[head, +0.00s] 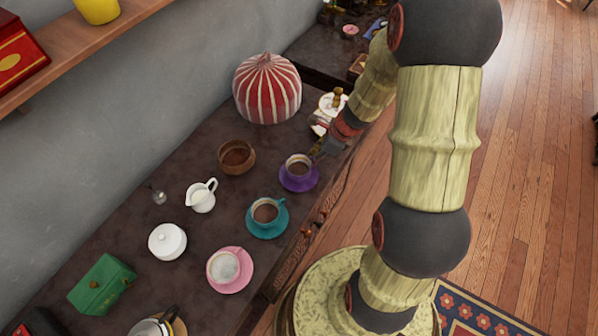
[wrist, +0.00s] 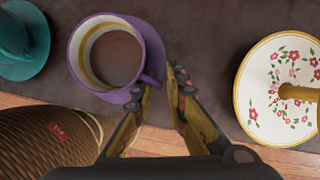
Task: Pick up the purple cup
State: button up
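The purple cup (head: 299,165), filled with a brown drink, stands upright on its purple saucer (head: 314,180) on the dark counter. In the wrist view the cup (wrist: 83,72) is at upper left, with its saucer (wrist: 153,38) showing around it. The cup's handle points toward my gripper (wrist: 161,82). My gripper's fingers stand apart with a narrow gap, the tips close beside the handle. I cannot tell whether they touch it. In the head view my gripper (head: 326,149) is just right of the cup, partly hidden by my arm.
A teal cup (head: 265,211) and a pink cup (head: 224,266) stand nearer along the counter. A brown bowl (head: 236,157) and a white creamer (head: 201,196) are to the left. A striped dome (head: 267,90) stands behind. A floral plate (wrist: 270,105) lies right of my gripper.

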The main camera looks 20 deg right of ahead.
jog(key=shift+r, duration=0.1)
jog(key=shift+c, duration=0.5)
grip_shut()
jog(key=shift+r, duration=0.15)
jog(key=shift+r+p, duration=1.25)
jog(key=shift+r, duration=0.3)
jog(key=shift+s+r, duration=0.25)
jog(key=shift+r, duration=0.05)
jog(key=s+a+r+p, duration=0.4)
jog(key=s+r, duration=0.5)
jog(key=s, duration=0.3)
jog(key=shift+s+p, duration=0.35)
jog(key=shift+p, duration=0.4)
